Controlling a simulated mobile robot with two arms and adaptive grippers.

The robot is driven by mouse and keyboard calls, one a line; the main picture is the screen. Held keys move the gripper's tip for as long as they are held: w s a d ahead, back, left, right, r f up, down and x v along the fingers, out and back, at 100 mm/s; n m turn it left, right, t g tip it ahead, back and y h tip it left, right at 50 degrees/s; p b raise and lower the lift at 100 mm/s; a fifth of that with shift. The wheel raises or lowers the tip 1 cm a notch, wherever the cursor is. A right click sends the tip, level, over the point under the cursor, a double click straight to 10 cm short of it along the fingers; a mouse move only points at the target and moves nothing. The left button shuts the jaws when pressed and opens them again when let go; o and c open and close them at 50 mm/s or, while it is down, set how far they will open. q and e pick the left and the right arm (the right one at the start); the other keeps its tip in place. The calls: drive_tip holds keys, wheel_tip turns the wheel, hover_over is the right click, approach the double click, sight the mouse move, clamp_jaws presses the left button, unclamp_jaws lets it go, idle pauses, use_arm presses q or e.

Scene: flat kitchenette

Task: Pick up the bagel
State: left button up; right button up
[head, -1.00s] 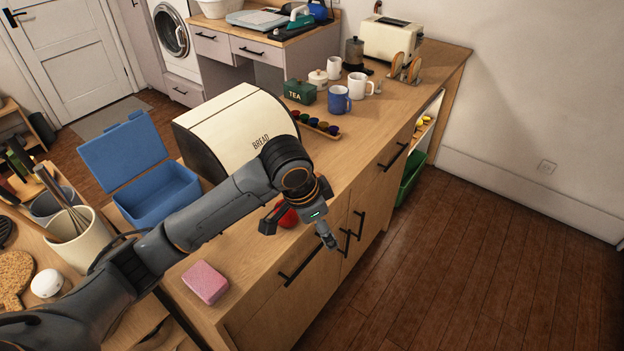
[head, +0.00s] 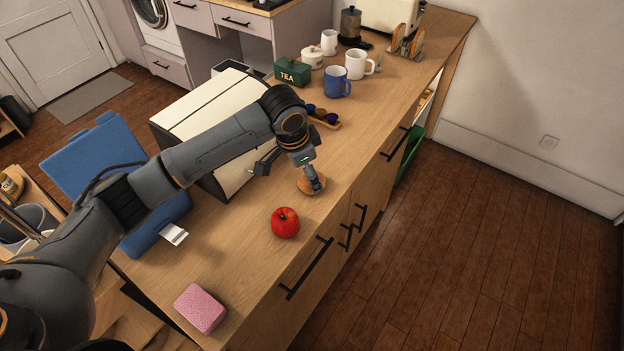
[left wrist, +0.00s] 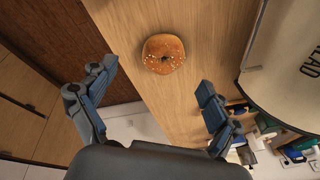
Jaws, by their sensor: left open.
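The bagel (left wrist: 164,54) is golden brown with pale flecks on top and lies flat on the wooden counter in the left wrist view. In the head view the bagel (head: 312,188) shows partly behind my left gripper (head: 288,177). In the left wrist view my left gripper (left wrist: 158,92) is open and empty, with its two fingers spread wide. The bagel lies beyond the fingertips, between their lines, apart from both fingers. My right gripper is in neither view.
A red apple (head: 285,222) and a pink sponge (head: 201,309) lie on the counter nearer the front. The cream bread box (head: 190,110) stands left of the gripper. A blue mug (head: 337,82), a white mug (head: 359,65) and a green tea box (head: 292,73) stand farther back.

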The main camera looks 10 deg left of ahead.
use_arm(q)
drive_tip(key=x, duration=0.1)
drive_tip(key=p+x, duration=0.1)
drive_tip(key=x, duration=0.1)
drive_tip(key=shift+w+f, duration=0.15)
drive_tip(key=shift+w, duration=0.25)
drive_tip(key=shift+p+x, duration=0.35)
drive_tip(key=shift+x, duration=0.85)
drive_tip(key=shift+w+f, duration=0.1)
drive_tip(key=shift+f, duration=0.15)
drive_tip(key=shift+a+f, duration=0.1)
drive_tip(key=shift+c, duration=0.4)
drive_tip(key=c, duration=0.6)
drive_tip(key=shift+c, duration=0.2)
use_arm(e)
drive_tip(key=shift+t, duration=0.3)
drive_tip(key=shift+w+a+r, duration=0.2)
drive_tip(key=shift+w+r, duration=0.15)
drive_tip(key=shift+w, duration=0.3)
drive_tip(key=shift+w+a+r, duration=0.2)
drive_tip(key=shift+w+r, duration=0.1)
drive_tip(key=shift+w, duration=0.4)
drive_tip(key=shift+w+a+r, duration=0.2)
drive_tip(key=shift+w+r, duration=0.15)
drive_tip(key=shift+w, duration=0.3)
